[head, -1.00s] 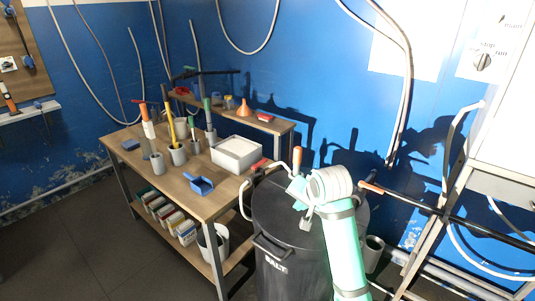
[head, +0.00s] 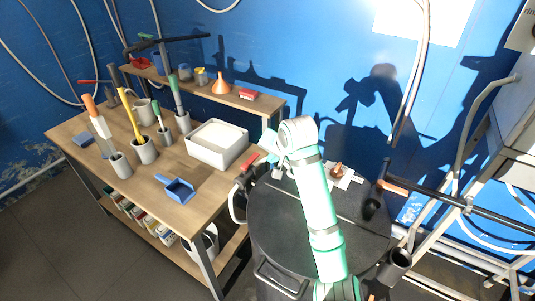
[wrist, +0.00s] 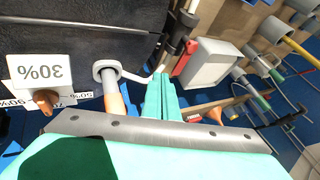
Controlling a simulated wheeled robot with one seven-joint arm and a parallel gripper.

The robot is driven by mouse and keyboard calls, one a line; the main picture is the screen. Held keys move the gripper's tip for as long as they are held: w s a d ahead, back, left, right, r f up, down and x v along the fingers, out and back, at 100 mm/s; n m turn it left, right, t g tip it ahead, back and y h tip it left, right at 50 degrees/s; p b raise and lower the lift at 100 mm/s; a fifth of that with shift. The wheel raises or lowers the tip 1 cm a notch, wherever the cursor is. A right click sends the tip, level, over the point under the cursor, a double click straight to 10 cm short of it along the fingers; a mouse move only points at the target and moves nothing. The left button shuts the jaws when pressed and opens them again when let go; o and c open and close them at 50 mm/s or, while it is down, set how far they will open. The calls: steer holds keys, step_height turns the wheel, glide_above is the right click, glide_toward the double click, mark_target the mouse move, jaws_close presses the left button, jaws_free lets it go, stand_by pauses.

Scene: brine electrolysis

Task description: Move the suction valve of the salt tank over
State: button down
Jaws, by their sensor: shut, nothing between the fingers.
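The salt tank (head: 270,225) is a black drum with a flat lid, in front of my arm in the head view. In the head view my gripper (head: 276,169) is near the tank's back left edge; my arm hides part of the lid.
A wooden bench (head: 150,205) at left holds a white bin (head: 217,145), a blue scoop (head: 178,188) and several pots with tools. A dark pipe with an orange sleeve (head: 394,187) and a metal frame stand at right. The dark floor at lower left is clear.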

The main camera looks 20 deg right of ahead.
mark_target(250, 161)
steer(key=x, duration=0.4)
steer(key=s+x, duration=0.1)
steer(key=x, duration=0.2)
steer(key=shift+d+f, duration=0.3)
steer(key=shift+f, duration=0.05)
steer(key=shift+w+a+r, duration=0.1)
steer(key=shift+w+a, duration=0.6)
steer(key=shift+w, duration=0.15)
steer(key=shift+w+a+r, duration=0.1)
steer(key=shift+w+a, duration=0.6)
steer(key=shift+w, duration=0.2)
steer(key=shift+w+a, duration=0.1)
steer(key=shift+a, duration=0.05)
